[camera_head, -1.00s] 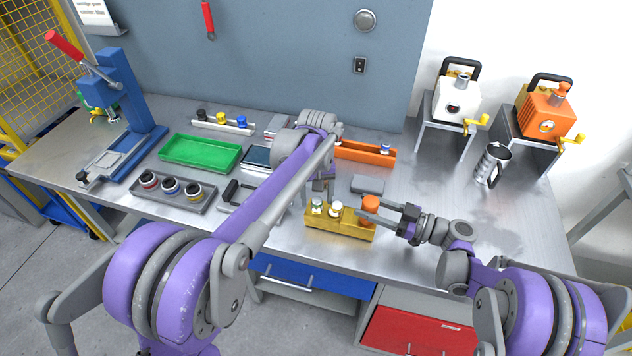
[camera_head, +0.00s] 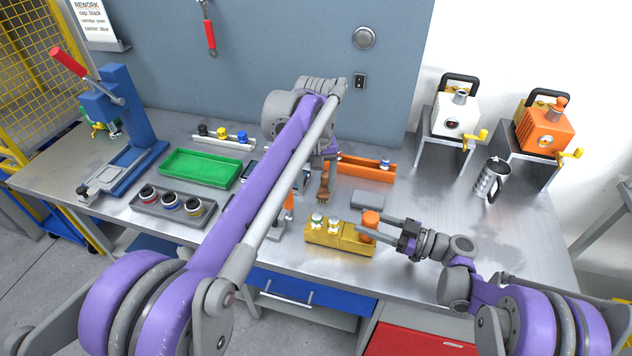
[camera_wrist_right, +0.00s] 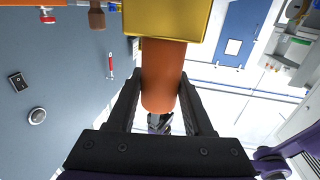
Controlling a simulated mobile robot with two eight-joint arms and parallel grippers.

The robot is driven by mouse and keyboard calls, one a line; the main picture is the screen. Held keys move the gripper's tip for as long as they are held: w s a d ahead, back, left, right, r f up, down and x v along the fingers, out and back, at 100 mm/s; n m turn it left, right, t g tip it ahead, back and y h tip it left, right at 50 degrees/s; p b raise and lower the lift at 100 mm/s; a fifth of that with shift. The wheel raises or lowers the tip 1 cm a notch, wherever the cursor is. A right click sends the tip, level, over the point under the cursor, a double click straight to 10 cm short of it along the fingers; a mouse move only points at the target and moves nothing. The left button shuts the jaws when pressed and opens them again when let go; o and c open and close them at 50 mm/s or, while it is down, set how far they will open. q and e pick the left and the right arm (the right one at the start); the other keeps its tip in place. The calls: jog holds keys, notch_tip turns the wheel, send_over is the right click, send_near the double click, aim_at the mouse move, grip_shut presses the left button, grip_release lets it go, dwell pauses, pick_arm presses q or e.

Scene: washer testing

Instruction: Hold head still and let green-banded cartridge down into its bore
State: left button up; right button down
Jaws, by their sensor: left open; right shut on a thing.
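The head is a gold block (camera_head: 352,247) near the front of the table, also in the right wrist view (camera_wrist_right: 168,18). Its orange cylinder (camera_head: 370,219) stands at the right end. My right gripper (camera_head: 360,227) is shut on this orange cylinder; the right wrist view shows it between the fingers (camera_wrist_right: 160,95). The green-banded cartridge (camera_head: 317,220) stands upright at the block's left end, beside a similar white-topped piece (camera_head: 334,224). How deep it sits is too small to tell. My left gripper (camera_head: 324,163) is open above and behind the block, partly hidden by its arm, apart from the cartridge.
A brown object (camera_head: 325,186) shows behind the block, below my left wrist. An orange bin (camera_head: 366,170) and a grey block (camera_head: 369,199) lie further back. A green tray (camera_head: 200,168) and a grey tray with several capped pieces (camera_head: 172,207) lie left. The table right of the grey block is clear.

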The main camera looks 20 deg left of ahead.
jog(key=shift+c, duration=1.1)
grip_release()
jog(key=shift+d, duration=0.1)
